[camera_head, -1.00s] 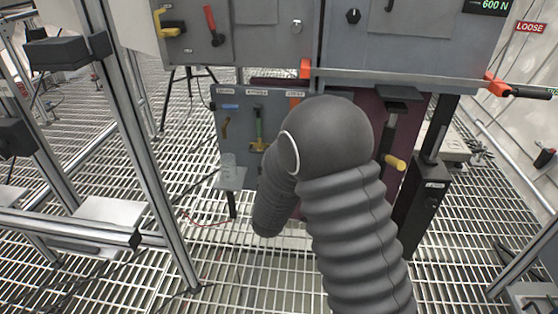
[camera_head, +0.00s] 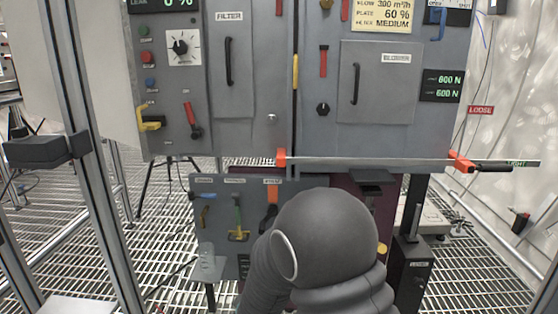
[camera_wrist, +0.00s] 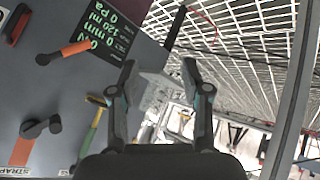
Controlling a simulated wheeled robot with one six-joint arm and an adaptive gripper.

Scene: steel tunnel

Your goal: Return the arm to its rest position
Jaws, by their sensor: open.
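My arm, in a dark ribbed sleeve with a rounded joint, fills the lower middle of the head view. My gripper is hidden there, behind or below the arm. In the wrist view my gripper (camera_wrist: 160,68) is open, with its two fingers apart. No held object shows between the fingers.
A grey cabinet (camera_head: 262,75) stands ahead with a red handle (camera_head: 192,118), a yellow handle (camera_head: 150,118) and a crossbar (camera_head: 370,162) with orange ends. A metal post (camera_head: 88,110) stands at left. In the wrist view an orange-handled lever (camera_wrist: 68,50) sticks out of the panel. Open grating lies right.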

